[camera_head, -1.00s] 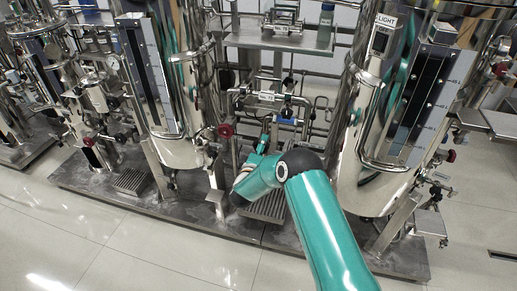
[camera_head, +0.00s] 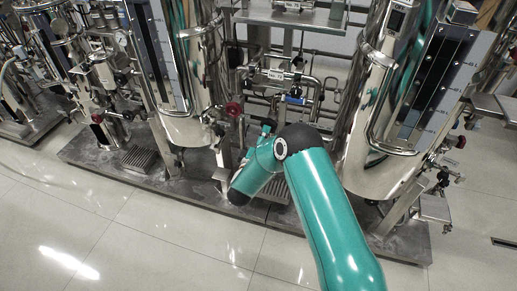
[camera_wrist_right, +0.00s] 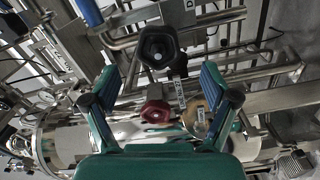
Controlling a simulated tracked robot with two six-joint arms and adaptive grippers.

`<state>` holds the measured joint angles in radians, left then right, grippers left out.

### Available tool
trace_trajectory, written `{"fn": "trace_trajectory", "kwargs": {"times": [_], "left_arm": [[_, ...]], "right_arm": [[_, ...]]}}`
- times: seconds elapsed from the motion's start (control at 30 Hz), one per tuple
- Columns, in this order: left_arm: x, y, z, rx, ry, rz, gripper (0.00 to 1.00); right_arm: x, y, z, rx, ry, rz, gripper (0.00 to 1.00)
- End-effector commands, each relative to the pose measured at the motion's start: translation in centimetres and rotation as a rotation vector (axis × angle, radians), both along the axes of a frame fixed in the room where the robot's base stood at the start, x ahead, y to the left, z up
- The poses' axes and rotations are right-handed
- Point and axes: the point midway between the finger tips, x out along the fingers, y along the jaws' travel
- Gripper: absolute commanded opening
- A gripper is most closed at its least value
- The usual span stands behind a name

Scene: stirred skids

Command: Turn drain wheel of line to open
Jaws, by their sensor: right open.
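In the right wrist view, a black lobed handwheel (camera_wrist_right: 158,47) faces me just beyond my fingertips, roughly centred between them. A small tag (camera_wrist_right: 163,12) beside it starts with a "D"; the rest cannot be read. A dark red handwheel (camera_wrist_right: 156,112) sits lower, seen between my fingers. My right gripper (camera_wrist_right: 159,76) is open and empty, with one teal and blue finger on each side. In the head view my right arm reaches into the middle skid, and its wrist hides most of the gripper (camera_head: 267,128). My left gripper is not in view.
A red handwheel (camera_head: 233,109) shows left of my right wrist in the head view. Steel vessels (camera_head: 190,70) and (camera_head: 385,110) stand on both sides of the arm. Pipes (camera_head: 300,82) crowd the space between. The tiled floor (camera_head: 150,230) in front is clear.

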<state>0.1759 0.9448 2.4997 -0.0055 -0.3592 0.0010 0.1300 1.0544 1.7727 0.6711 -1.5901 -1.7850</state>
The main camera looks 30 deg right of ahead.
Motion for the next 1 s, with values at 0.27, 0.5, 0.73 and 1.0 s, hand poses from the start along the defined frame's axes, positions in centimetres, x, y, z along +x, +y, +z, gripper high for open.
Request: {"fn": "trace_trajectory", "kwargs": {"times": [0.27,0.5,0.73,1.0], "left_arm": [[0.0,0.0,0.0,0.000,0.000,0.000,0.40],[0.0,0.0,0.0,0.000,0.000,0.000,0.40],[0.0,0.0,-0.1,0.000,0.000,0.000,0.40],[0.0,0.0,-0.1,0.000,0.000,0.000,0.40]], "right_arm": [[-2.8,3.3,-0.1,0.001,0.000,0.001,0.86],[-3.4,4.0,0.0,-0.001,-0.001,0.001,0.86],[-3.4,3.9,0.0,0.000,0.000,0.001,0.86],[-3.6,2.8,0.0,-0.001,-0.001,-0.020,0.86]]}}
